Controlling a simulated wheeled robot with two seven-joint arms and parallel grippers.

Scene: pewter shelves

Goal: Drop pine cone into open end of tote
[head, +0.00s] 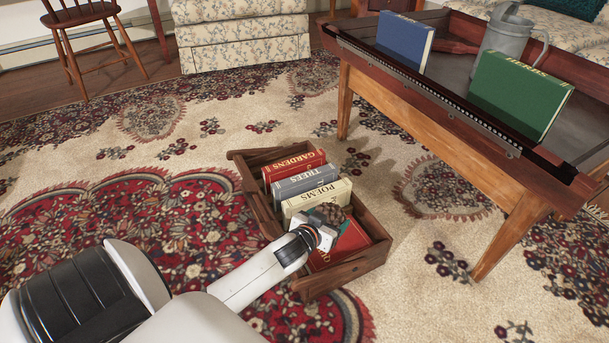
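The tote is a wooden crate (347,276) on the rug, holding upright books at its far end. A brown pine cone (329,212) shows at the tip of my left gripper (322,224), just in front of the cream book. My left gripper reaches over the near part of the crate and seems shut on the pine cone; its fingers are mostly hidden by its own body. A red book (345,240) lies lower in the near end, partly covered by the gripper. My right gripper is not in view.
A red book (293,166), a grey book (305,181) and a cream book (318,199) stand in the crate. A wooden table (430,118) at right bears a blue book (404,41), a green book (518,95) and a watering can (506,38). Open rug lies left.

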